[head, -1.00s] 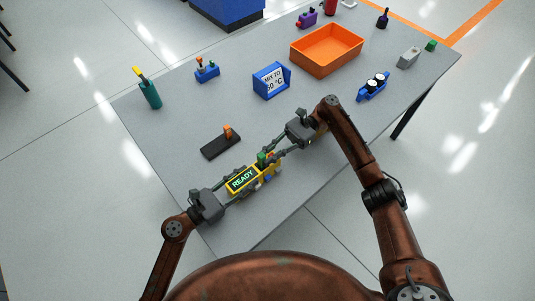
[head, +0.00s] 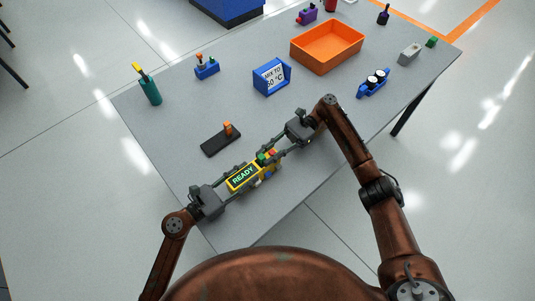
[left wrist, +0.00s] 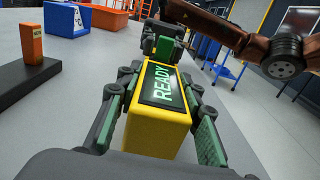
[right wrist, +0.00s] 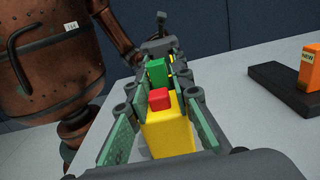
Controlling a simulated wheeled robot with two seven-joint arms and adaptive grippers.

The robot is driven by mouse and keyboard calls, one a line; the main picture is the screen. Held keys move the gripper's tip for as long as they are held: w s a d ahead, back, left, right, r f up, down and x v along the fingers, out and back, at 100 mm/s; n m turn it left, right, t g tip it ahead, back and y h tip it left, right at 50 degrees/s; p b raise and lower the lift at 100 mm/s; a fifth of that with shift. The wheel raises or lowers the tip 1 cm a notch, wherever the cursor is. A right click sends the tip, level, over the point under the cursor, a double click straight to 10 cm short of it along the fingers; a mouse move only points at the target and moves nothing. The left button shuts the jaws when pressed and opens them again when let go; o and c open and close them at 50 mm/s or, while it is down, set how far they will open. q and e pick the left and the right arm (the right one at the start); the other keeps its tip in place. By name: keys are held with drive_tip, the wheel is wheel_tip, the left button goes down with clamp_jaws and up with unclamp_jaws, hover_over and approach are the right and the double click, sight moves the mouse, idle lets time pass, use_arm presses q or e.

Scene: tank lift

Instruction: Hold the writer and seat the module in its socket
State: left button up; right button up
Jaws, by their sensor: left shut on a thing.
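The yellow writer (head: 243,178) has a lit READY display and lies near the table's front edge. My left gripper (left wrist: 160,122) is shut on it, with a finger on each side, and it also shows in the head view (head: 222,193). A green block (right wrist: 157,70) and a small red block (right wrist: 160,98) stand on the writer's far end. My right gripper (right wrist: 160,135) is open, its padded fingers apart on either side of that yellow end. An orange module marked NEW (left wrist: 33,44) stands upright in a black holder (head: 220,145). The socket cannot be made out.
A teal cup (head: 150,91) and a small blue rack (head: 207,67) are at left. The table around the black holder is clear.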

drive_tip(key=shift+o, duration=1.2)
drive_tip(key=shift+s+f, duration=0.1)
drive_tip(key=shift+f, duration=0.05)
wheel_tip(320, 180, up, 10)
use_arm(q)
drive_tip(key=o, duration=1.5)
drive_tip(key=shift+c, duration=0.2)
